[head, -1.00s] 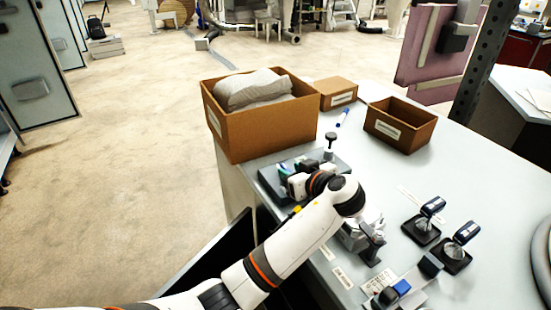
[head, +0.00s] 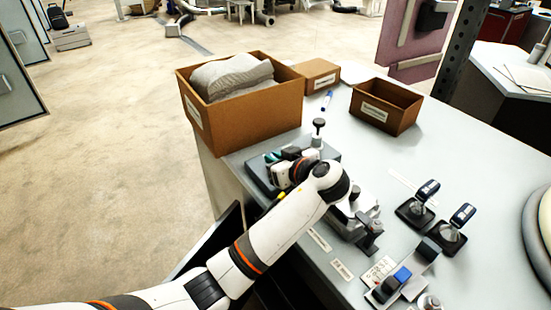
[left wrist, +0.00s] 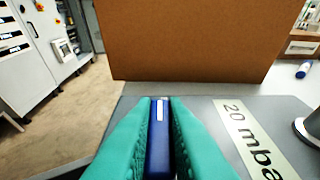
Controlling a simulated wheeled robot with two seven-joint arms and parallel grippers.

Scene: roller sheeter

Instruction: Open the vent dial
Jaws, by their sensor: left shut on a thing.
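My left gripper (head: 273,158) is at the grey panel block (head: 257,180) near the left edge of the table, largely hidden by my own wrist in the head view. In the left wrist view its teal fingers (left wrist: 160,101) are shut on a narrow blue bar (left wrist: 158,150), one finger on each side. The bar looks like the grip of the vent dial, but the dial's body is hidden. A plate reading "20 mba" (left wrist: 250,135), cut off by the frame, lies to its right. My right gripper is not in view.
A large open carton (head: 245,115) stands just behind the panel block. A black-topped knob (head: 318,125) rises to the right of the gripper. Two levers (head: 428,192) (head: 461,218) and a blue-capped switch (head: 402,274) are further right.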

